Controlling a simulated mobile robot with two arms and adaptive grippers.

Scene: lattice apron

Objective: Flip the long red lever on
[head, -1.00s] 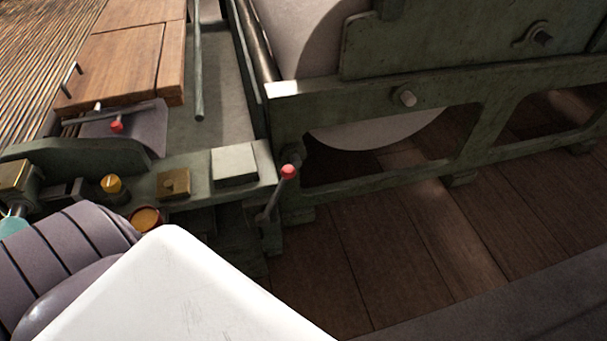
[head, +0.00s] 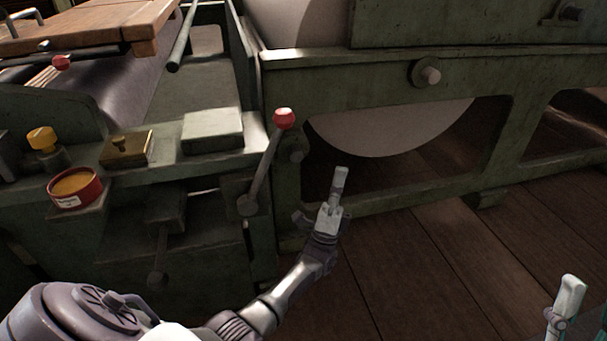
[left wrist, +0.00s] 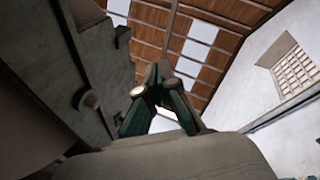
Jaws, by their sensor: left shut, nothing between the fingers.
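The long red lever (head: 262,172) is a grey rod with a red knob at its upper end. It is on the near corner of the green machine and leans up to the right from its pivot. My left gripper (head: 340,175) is shut and empty, pointing up, to the right of the lever and lower than its knob, apart from it in the picture. Its closed fingers also show in the left wrist view (left wrist: 158,75), where I cannot make out the lever. My right gripper (head: 570,288) shows only partly at the lower right; its jaw state is unclear.
The green machine frame (head: 390,70) with a large pale drum (head: 390,125) stands behind. A shorter red-knobbed handle (head: 62,62), a yellow knob (head: 41,138), a red tin (head: 76,188) and a brass box (head: 128,148) are at left. Open wooden floor (head: 400,270) lies at right.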

